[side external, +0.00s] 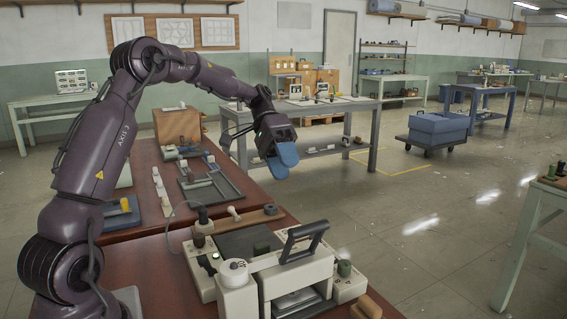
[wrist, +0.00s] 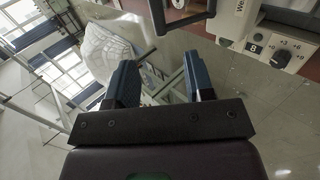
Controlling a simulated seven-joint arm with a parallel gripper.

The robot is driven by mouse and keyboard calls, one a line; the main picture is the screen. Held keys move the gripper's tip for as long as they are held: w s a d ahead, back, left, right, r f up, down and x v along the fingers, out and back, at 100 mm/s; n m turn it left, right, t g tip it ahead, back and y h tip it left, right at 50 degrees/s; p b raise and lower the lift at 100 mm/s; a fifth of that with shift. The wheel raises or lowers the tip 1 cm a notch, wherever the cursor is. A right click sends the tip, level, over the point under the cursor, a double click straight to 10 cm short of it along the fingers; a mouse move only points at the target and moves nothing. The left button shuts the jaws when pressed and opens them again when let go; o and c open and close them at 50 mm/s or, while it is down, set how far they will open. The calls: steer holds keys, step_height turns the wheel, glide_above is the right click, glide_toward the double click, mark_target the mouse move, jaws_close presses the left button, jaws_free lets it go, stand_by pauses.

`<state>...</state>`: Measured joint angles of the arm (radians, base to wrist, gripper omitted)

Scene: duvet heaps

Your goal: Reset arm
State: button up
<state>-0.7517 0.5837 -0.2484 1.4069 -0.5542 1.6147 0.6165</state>
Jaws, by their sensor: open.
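My arm is bent over a reddish-brown workbench (side external: 120,215) in the side view. My gripper (side external: 283,160) hangs in the air past the bench's right side, with blue fingers pointing down and to the right.
A cream machine (side external: 265,275) with a dark handle (side external: 303,240) stands at the bench's front. A grey tray (side external: 212,188) lies farther back. A grey table (side external: 340,108) stands behind my gripper. A white, puffy translucent shape (wrist: 106,50) shows in the wrist view.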

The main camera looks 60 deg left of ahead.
steer(key=shift+a+r, duration=0.1)
steer(key=shift+a, duration=0.05)
stand_by(0.4)
steer(key=s+d+r+t+y, duration=0.1)
steer(key=s+d+t+y, duration=0.1)
steer(key=s+d+y, duration=0.2)
steer(key=s+d+r+t+y, duration=0.2)
steer(key=s+d+y, duration=0.3)
steer(key=s+d, duration=0.5)
steer(key=s+t, duration=0.1)
steer(key=s, duration=0.4)
steer(key=shift+s+r+t, duration=0.15)
steer(key=shift+s+t, duration=0.15)
steer(key=shift+s, duration=0.1)
steer(key=shift+o, duration=0.3)
steer(key=shift+a, duration=0.1)
